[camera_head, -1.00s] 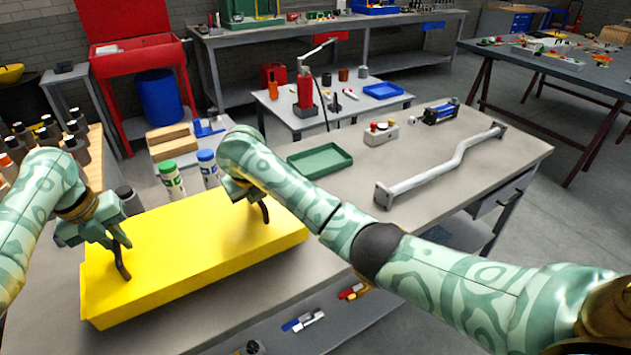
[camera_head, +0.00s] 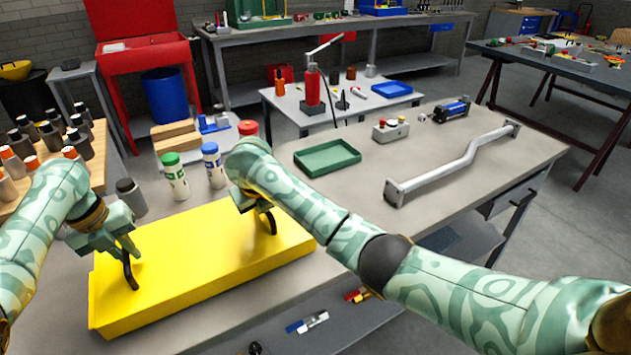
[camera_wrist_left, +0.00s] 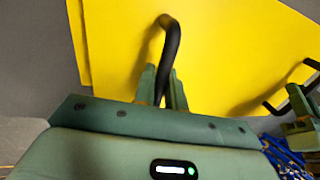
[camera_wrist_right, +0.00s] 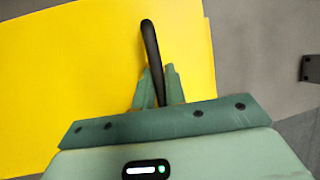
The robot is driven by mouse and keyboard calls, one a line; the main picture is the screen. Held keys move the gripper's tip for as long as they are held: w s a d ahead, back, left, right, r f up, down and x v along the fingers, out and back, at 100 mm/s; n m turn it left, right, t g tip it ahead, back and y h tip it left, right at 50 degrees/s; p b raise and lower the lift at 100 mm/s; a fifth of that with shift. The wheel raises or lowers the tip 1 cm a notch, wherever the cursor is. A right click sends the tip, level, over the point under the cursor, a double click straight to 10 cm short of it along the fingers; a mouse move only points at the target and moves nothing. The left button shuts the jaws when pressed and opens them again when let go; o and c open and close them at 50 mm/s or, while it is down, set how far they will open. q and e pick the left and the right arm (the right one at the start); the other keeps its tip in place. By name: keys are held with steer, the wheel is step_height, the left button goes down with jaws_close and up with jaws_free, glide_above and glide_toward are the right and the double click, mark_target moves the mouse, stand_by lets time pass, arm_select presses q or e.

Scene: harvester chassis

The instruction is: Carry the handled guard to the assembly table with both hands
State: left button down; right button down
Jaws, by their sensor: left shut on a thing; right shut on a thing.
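The handled guard (camera_head: 205,262) is a broad yellow panel with shallow side walls and two black handles, lying roughly level in front of me over a grey bench top (camera_head: 420,150). My left gripper (camera_head: 124,248) is shut on the left handle (camera_head: 133,273), which shows clearly between the fingers in the left wrist view (camera_wrist_left: 172,45). My right gripper (camera_head: 262,208) is shut on the right handle (camera_head: 272,224), also clear in the right wrist view (camera_wrist_right: 149,42). The guard's underside is hidden, so I cannot tell whether it touches the bench. Which table is the assembly table is unclear.
Capped bottles (camera_head: 213,166) stand just behind the guard. A green tray (camera_head: 327,157), a bent grey bar (camera_head: 455,165) and a small button box (camera_head: 390,130) lie to the right. Dark bottles (camera_head: 75,135) crowd the left. A dark table (camera_head: 530,62) stands far right; grey floor lies between.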

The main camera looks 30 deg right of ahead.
arm_select(q)
steer(key=shift+a+f, duration=0.15)
steer(key=shift+f, duration=0.45)
arm_select(e)
steer(key=shift+d+f, duration=0.2)
steer(key=shift+f, duration=0.3)
arm_select(q)
steer(key=c, duration=1.7)
jaws_free()
arm_select(e)
steer(key=c, duration=1.7)
jaws_free()
arm_select(q)
steer(key=shift+o, duration=1.2)
steer(key=shift+r, duration=0.1)
arm_select(e)
steer(key=shift+o, duration=1.2)
steer(key=shift+s, duration=0.1)
arm_select(q)
steer(key=shift+s, duration=0.15)
arm_select(e)
steer(key=shift+a+r, duration=0.1)
